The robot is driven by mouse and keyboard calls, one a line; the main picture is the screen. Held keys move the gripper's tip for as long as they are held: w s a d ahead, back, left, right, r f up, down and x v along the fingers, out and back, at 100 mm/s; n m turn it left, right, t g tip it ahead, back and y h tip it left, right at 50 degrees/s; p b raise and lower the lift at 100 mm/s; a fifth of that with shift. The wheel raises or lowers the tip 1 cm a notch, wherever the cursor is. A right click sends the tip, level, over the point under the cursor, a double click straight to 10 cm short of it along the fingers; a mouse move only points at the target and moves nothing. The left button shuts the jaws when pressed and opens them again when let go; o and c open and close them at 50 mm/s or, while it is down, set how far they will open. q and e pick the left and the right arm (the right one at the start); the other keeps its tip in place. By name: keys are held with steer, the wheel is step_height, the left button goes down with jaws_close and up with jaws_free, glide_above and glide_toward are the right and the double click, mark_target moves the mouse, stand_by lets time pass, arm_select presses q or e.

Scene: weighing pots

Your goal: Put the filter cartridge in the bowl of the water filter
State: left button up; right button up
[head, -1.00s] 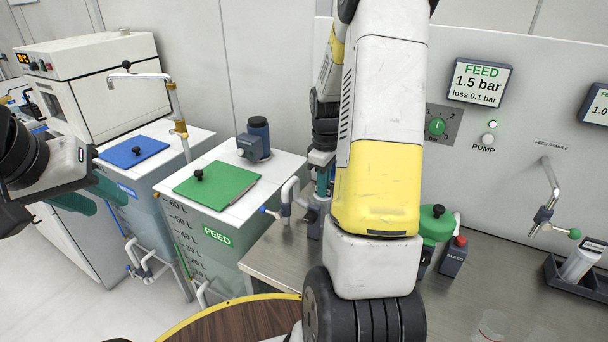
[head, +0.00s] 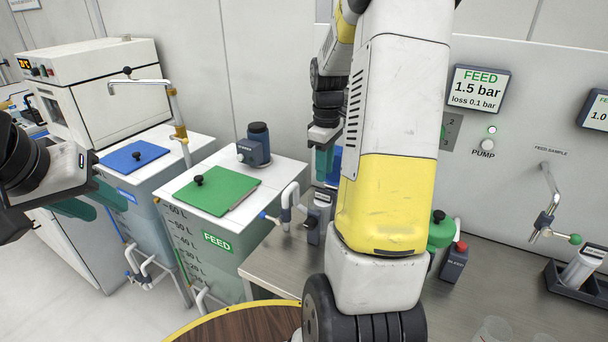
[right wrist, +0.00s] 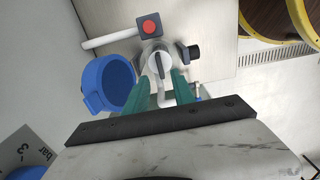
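My right gripper (head: 325,162) points down behind my arm at the back of the bench; its teal fingers are apart. In the right wrist view, the fingers (right wrist: 162,92) stand either side of a round white part with a grey bar (right wrist: 160,65); I cannot tell whether they touch it, or whether it is the filter cartridge. A blue open bowl (right wrist: 108,82) is beside the left finger; some blue also shows behind my arm in the head view (head: 336,165). My left gripper (head: 88,202) is open and empty at the far left.
A red-topped fitting (right wrist: 150,27) with a white pipe lies just beyond the fingers. The green-lidded FEED tank (head: 217,192) stands left of the bench.

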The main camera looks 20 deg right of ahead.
steer(key=s+a+r+m+t, duration=0.1)
steer(key=s+a+r, duration=0.25)
steer(key=r, duration=0.25)
steer(key=s+a+r+m+t, duration=0.2)
steer(key=s+a+r, duration=0.1)
steer(key=a+r, duration=0.25)
steer(key=s+a+r+m+t+y, duration=0.2)
steer(key=s+a+m+t, duration=0.1)
steer(key=s+a, duration=0.5)
steer(key=s+m, duration=0.1)
steer(key=s, duration=0.2)
steer(key=shift+s+r, duration=0.15)
steer(key=shift+r, duration=0.15)
